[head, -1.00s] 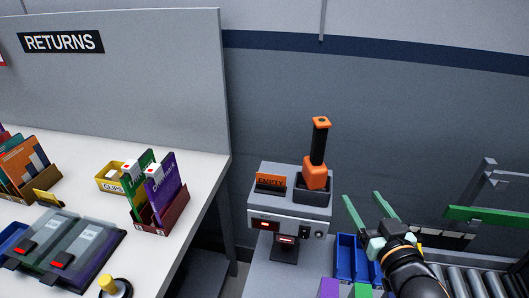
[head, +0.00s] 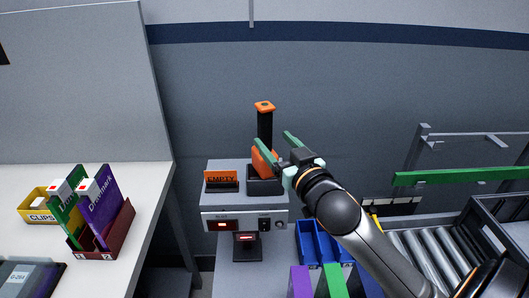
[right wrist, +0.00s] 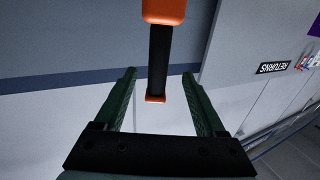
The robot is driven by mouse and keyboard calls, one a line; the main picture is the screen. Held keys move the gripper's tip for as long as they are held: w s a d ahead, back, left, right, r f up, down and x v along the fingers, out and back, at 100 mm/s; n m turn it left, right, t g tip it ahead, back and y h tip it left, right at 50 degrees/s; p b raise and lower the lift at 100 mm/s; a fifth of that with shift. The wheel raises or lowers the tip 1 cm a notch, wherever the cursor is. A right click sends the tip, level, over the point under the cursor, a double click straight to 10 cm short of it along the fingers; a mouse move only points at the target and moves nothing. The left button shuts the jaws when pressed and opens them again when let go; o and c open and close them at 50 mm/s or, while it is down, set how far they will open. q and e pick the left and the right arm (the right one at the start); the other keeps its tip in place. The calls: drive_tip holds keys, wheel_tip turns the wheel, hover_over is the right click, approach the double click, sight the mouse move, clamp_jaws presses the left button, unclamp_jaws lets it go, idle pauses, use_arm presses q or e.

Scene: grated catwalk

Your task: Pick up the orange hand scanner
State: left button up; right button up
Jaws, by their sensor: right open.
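The orange hand scanner (head: 265,128) stands upright in a black cradle (head: 263,188) on a grey pedestal unit. It has a black handle with an orange cap on top and an orange body below. In the right wrist view the scanner's black handle (right wrist: 159,55) shows between the two green fingers, with a gap on either side. My right gripper (head: 273,138) is open, its fingers reaching to the handle from the right. One finger hides part of the orange body. My left gripper is not in view.
An orange EMPTY sign (head: 221,179) stands left of the cradle on the grey unit (head: 221,204). Blue bins (head: 312,244) and a roller conveyor (head: 412,245) lie to the right. A white table (head: 130,185) with a red book box (head: 118,228) is at left.

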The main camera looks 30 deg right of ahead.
sight(268, 132)
drive_tip(key=shift+w+d+p, duration=0.15)
drive_tip(key=shift+w+d, duration=0.05)
drive_tip(key=shift+w, duration=0.85)
drive_tip(key=shift+w+d+p, duration=0.2)
drive_tip(key=shift+w, duration=0.85)
drive_tip(key=shift+w+d+p, duration=0.15)
drive_tip(key=shift+w+d, duration=0.05)
drive_tip(key=shift+w, duration=0.85)
drive_tip(key=shift+c, duration=0.3)
clamp_jaws()
